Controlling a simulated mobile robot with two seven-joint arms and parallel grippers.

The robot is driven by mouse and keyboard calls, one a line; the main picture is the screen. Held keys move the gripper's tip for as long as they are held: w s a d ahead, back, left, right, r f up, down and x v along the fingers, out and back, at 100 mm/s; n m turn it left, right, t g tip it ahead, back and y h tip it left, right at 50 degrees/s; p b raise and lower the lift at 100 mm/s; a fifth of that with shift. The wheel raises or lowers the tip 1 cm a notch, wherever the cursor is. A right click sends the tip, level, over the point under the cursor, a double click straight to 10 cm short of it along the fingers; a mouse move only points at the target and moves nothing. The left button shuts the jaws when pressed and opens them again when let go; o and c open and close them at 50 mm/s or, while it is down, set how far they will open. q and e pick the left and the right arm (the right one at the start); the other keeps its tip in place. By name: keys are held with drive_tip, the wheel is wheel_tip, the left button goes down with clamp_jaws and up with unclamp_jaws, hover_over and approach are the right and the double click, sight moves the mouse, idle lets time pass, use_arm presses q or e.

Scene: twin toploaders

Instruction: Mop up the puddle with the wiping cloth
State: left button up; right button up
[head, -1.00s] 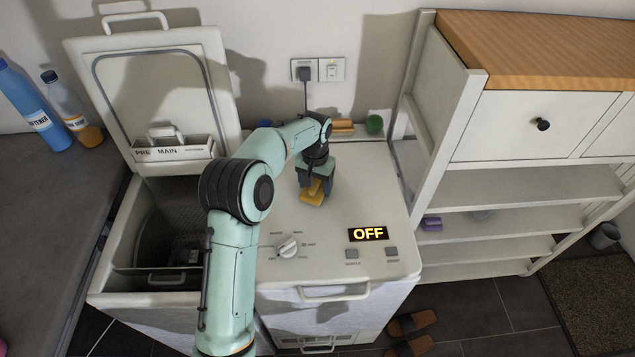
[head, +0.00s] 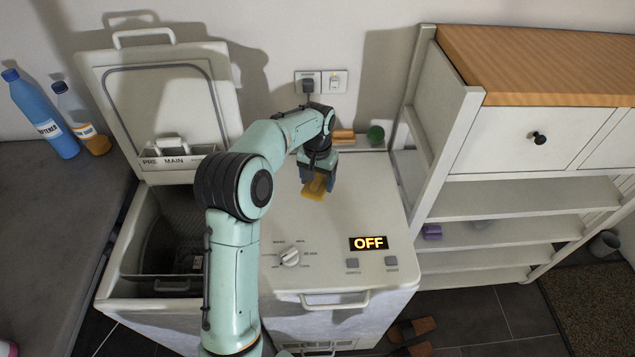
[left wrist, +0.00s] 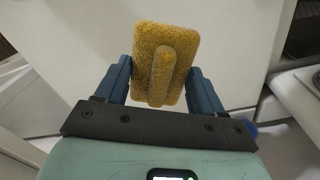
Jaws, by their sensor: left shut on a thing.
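The wiping cloth (head: 314,191) is a yellow, sponge-like pad with a raised grip. My left gripper (head: 319,178) is shut on that grip and holds the cloth over the back middle of the white machine lid (head: 345,205). I cannot tell whether the cloth touches the lid. In the left wrist view the cloth (left wrist: 178,40) shows between the two blue fingers of the left gripper (left wrist: 164,82). I cannot make out a puddle in either view. My right gripper is not in view.
The open tub (head: 180,240) and its raised lid (head: 165,100) are at the left. A dial (head: 289,257) and an OFF display (head: 369,243) are at the lid's front. A green ball (head: 375,134) lies behind. A shelf unit (head: 520,190) stands right.

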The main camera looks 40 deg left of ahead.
use_arm(q)
wheel_tip(320, 180, up, 3)
drive_tip(key=shift+w+r+p, duration=0.1)
drive_tip(key=shift+w+p, duration=0.05)
drive_tip(key=shift+p, duration=0.35)
drive_tip(key=shift+w+r, duration=0.1)
drive_tip(key=shift+r, duration=0.45)
drive_tip(key=shift+s+r, duration=0.3)
drive_tip(key=shift+r, duration=0.35)
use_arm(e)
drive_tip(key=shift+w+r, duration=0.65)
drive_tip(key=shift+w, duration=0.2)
use_arm(q)
drive_tip(key=shift+w+f, duration=0.1)
drive_tip(key=shift+w, duration=0.05)
